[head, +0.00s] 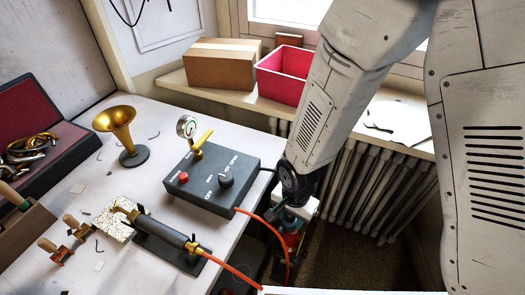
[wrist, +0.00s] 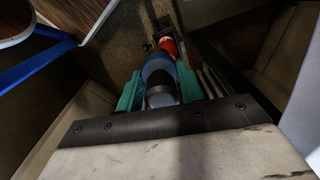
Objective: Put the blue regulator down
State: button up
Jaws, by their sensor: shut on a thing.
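The blue regulator (wrist: 158,68) is between the teal fingers of my gripper (wrist: 158,84) in the wrist view, with a red-orange part (wrist: 168,46) at its far end. My gripper (head: 288,222) is shut on it. In the head view my gripper hangs past the right edge of the workbench, in front of the radiator, and the regulator (head: 291,241) shows only small and partly hidden below it. I cannot tell whether its lower end touches anything.
The workbench (head: 85,185) holds a grey control box (head: 210,180) with a gauge, a torch (head: 165,235) and a brass horn bell (head: 118,125). An orange hose (head: 283,255) runs near my gripper. A radiator (head: 365,190) stands behind; a cardboard box (head: 222,65) and pink bin (head: 282,74) sit on the sill.

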jog(key=w+a+r, duration=0.2)
jog(key=r, duration=0.7)
jog(key=w+a+r, duration=0.1)
jog(key=a+r, duration=0.1)
jog(key=r, duration=0.8)
jog(key=w+a, duration=0.1)
jog(key=w, duration=0.3)
jog(key=w+a+f, duration=0.1)
jog(key=w+a, duration=0.1)
jog(key=w, duration=0.3)
jog(key=w+a, duration=0.2)
jog(key=w, duration=0.3)
jog(key=shift+w+a+f, duration=0.1)
jog(key=shift+w+f, duration=0.05)
jog(key=shift+f, duration=0.05)
jog(key=shift+w+a+f, duration=0.1)
jog(key=shift+w+f, duration=0.05)
jog(key=shift+f, duration=0.75)
jog(key=shift+w+f, duration=0.15)
jog(key=shift+f, duration=0.7)
jog(key=shift+f, duration=0.15)
jog(key=o, duration=1.2)
jog(key=r, duration=1.2)
jog(key=shift+s+d+r, duration=0.1)
jog(key=shift+d+r, duration=0.05)
jog(key=shift+d, duration=0.05)
